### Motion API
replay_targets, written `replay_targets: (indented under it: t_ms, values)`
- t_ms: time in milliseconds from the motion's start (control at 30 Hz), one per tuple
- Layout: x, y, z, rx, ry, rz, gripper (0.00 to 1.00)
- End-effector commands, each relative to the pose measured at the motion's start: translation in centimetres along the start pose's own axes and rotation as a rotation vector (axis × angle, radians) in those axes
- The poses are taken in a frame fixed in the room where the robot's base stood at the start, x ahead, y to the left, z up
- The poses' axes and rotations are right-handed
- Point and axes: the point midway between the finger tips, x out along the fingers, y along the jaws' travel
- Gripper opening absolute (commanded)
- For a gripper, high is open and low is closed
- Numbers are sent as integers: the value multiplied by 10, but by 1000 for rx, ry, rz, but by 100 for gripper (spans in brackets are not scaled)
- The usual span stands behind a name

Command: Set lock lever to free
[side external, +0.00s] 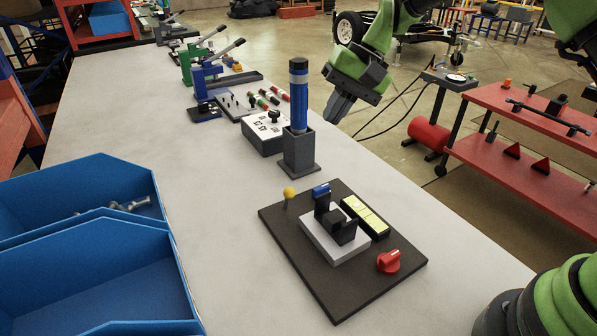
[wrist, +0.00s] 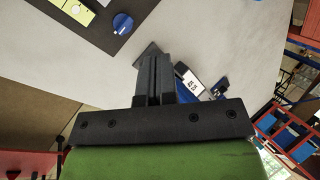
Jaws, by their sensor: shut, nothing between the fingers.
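A dark board (side external: 300,255) lies on the table. A white block (side external: 335,245) on it carries a black bracket (side external: 343,230) with a blue-ended part (side external: 321,190) at its top. A yellow ball knob (side external: 289,192) stands at the far left corner and a red knob (side external: 388,261) at the near right. I cannot tell for sure which is the lock lever or its setting. My gripper (side external: 338,108) is shut and empty, above and beyond the board, right of the blue column. In the wrist view, its fingers (wrist: 152,75) point past a blue round part (wrist: 122,23) near the board.
The blue column (side external: 299,95) stands upright in a grey holder (side external: 300,155) beyond the board. A white box (side external: 266,136) and a row of clamps lie farther back. Blue bins (side external: 90,275) occupy the left. The table between bins and board is clear.

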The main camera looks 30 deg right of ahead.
Motion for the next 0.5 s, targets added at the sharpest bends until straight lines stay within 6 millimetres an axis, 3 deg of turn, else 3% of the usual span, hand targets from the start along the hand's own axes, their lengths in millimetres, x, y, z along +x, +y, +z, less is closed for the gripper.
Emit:
replay_targets:
  t_ms: [167,500]
  values:
    - [5,-1,-2,92,-12,-32,0]
    - [72,-2,-1,83,-12,-27,0]
